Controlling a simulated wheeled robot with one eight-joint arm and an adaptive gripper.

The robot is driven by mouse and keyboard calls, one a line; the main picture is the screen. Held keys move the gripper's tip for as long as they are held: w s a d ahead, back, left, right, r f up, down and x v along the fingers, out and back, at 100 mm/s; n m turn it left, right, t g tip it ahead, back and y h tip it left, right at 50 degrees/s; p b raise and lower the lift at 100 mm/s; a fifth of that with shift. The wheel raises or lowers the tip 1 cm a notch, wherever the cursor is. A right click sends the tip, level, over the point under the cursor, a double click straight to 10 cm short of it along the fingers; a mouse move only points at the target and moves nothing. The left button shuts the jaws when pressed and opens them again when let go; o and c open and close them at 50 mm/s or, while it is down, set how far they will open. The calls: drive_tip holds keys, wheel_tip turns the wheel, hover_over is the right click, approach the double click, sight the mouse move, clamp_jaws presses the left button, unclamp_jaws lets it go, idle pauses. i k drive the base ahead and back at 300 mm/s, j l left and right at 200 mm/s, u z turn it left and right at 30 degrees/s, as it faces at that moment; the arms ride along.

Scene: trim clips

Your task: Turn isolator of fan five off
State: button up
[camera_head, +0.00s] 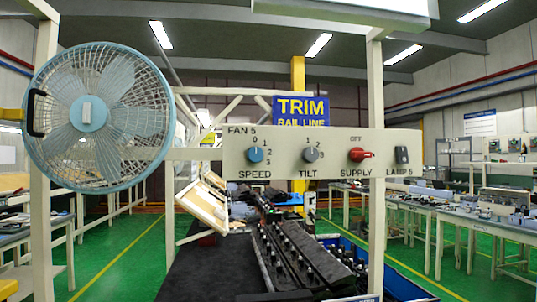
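A beige control panel (300,176) marked FAN 5 hangs at mid-height, facing me. Its red isolator knob (357,155) is labelled SUPPLY, with OFF marked above it. The knob's handle points right, not up at the OFF mark. To its left are a blue SPEED knob (255,155) and a grey TILT knob (311,154). A dark LAMP 5 switch (402,154) is at the right end. The light-blue caged fan (87,115) is left of the panel; I cannot tell whether it turns. My gripper is not in view.
A beige upright post (376,80) rises behind the panel near the isolator. Below stands a dark bench (205,270) with rows of black parts. Workbenches (470,218) line the right side. The space just in front of the panel looks clear.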

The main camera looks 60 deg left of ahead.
sight(357, 154)
drive_tip(key=u, duration=2.05)
drive_tip(key=i+l+z, duration=0.2)
